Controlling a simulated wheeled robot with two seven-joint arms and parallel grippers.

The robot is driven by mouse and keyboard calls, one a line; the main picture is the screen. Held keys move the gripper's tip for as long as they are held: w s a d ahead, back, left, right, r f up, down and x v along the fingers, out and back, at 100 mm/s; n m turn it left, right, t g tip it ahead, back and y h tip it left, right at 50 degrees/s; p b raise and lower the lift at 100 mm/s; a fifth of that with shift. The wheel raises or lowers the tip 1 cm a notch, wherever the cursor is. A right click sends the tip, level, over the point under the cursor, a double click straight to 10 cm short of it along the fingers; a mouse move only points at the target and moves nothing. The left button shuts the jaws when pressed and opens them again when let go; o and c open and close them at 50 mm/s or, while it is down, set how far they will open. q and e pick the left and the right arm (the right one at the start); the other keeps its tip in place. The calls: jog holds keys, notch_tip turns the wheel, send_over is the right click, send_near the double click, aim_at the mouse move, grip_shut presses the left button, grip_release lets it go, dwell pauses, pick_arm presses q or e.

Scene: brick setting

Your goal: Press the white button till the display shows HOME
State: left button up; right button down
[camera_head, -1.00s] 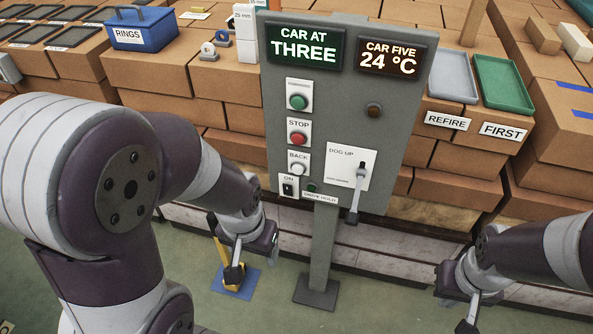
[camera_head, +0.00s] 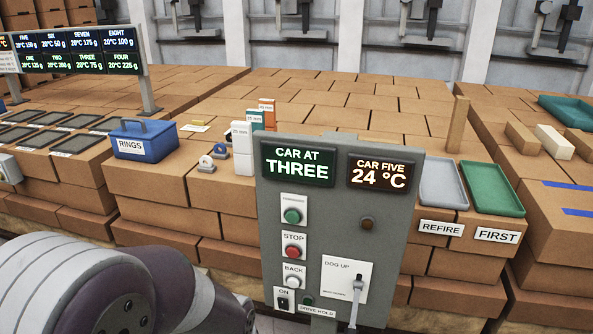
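The white button (camera_head: 293,282) is on the grey control panel (camera_head: 390,245), under the label BACK. The green display (camera_head: 298,163) at the panel's top left reads CAR AT THREE. Above the white button are the red STOP button (camera_head: 292,252) and a green button (camera_head: 292,216). My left arm comes in at the lower left, left of the panel, but its gripper is below the picture's edge. My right arm and gripper are out of view.
The orange display (camera_head: 382,173) reads CAR FIVE 24 °C. A lever (camera_head: 357,298) sticks out at the panel's lower right, beside DOG UP. An ON switch (camera_head: 284,302) sits below the white button. A brick bench (camera_head: 180,214) with a blue RINGS box (camera_head: 145,142) stands behind.

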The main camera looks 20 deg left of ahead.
pick_arm(q)
grip_shut()
dwell(1.8)
